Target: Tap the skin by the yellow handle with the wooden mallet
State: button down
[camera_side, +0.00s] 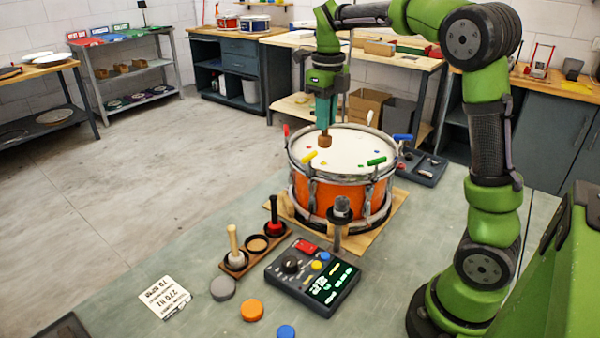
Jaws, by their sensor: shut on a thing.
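The orange drum (318,195) stands on a wooden board, its pale skin (345,150) facing up. The yellow handle (309,158) is on the near left of its rim. My gripper (325,118) is above the skin and shut on the wooden mallet, whose brown head (325,141) points down. The head shows over the left part of the skin, a little beyond and right of the yellow handle. I cannot tell whether it touches the skin. The mallet's handle is mostly hidden by my gripper.
Other rim handles are green (377,161), blue (403,138), red (286,130) and white (369,117). In front are a mallet rack (236,262) holding two mallets, a control box (318,290) and loose discs. A dark tray (425,170) lies right of the drum.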

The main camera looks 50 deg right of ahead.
aim_at(325, 135)
notch_tip(325, 135, down, 5)
jog(key=shift+r, duration=2.7)
